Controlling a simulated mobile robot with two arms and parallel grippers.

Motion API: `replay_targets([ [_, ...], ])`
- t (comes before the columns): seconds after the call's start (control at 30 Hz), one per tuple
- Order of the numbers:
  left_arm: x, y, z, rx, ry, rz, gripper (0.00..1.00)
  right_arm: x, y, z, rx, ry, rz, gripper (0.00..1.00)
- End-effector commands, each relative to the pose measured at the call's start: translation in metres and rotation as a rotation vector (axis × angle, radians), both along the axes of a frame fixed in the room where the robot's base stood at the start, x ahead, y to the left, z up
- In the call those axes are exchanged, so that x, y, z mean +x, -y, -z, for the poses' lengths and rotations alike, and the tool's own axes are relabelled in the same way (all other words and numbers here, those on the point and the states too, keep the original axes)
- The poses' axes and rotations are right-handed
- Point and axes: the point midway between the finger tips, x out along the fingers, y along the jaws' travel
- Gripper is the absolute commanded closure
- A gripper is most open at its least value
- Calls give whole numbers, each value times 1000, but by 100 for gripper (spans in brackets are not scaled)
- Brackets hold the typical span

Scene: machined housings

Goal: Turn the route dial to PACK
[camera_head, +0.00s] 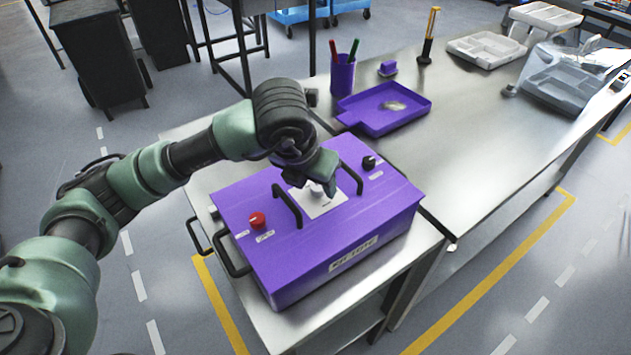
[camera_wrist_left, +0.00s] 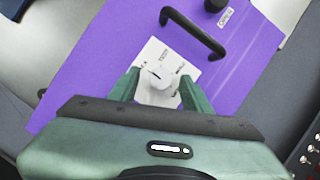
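The route dial, a pale knob (camera_wrist_left: 158,84), sits on a white label plate (camera_wrist_left: 188,70) on top of a purple housing (camera_wrist_left: 105,50). In the head view the plate (camera_head: 325,207) is partly hidden by my left gripper (camera_head: 318,188). My left gripper (camera_wrist_left: 160,88) is over the dial with one finger on each side. The fingers are apart, and I cannot tell whether they touch the knob. Small printed words stand around the dial, too blurred to read surely; the pointer is hard to make out. My right gripper is not in view.
Black handles (camera_head: 287,206) (camera_head: 351,177) flank the plate. A red knob (camera_head: 257,220) and a black knob (camera_head: 369,162) are on the housing. A purple tray (camera_head: 424,103), a pen cup (camera_head: 342,76) and clear containers (camera_head: 562,80) stand behind on the metal table (camera_head: 470,150).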

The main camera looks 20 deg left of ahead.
Motion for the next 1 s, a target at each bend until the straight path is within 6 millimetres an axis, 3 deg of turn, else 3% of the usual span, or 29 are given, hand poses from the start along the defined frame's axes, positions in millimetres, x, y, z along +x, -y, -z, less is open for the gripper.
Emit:
replay_targets([
  [0.27,-1,0,-3,-2,1,2,52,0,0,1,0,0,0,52],
  [0.7,-26,-5,-64,-1,2,1,52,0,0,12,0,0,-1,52],
  [1.0,-30,-6,-72,-1,0,1,52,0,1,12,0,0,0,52],
])
